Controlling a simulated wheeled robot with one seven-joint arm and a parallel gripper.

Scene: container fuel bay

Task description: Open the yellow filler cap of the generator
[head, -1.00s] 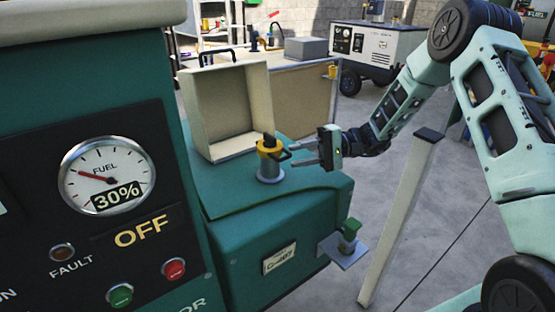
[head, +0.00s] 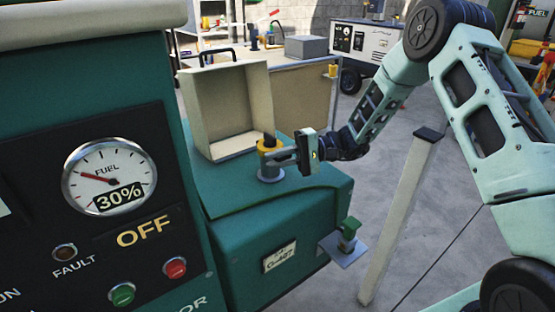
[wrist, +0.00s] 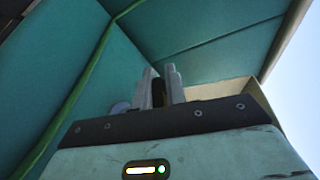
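The yellow filler cap (head: 267,147) sits upright on a short grey neck on the green generator's (head: 225,195) lower deck, in the head view. It has a dark knob on top, and its side handle is now mostly hidden by my fingers. My gripper (head: 282,156) reaches in from the right at cap height, with its fingertips against the cap's right side. In the wrist view my two fingers (wrist: 164,88) are close together with a dark piece between them, which looks like the cap's handle. The gripper appears shut on it. The cap's yellow body is not clearly seen in that view.
An open beige box-like cover (head: 228,110) stands behind the cap. A green-topped fitting on a bracket (head: 346,240) juts from the generator's front right. A pale post (head: 400,215) stands beneath my arm. The panel (head: 120,215) shows fuel 30% and OFF. Open floor lies right.

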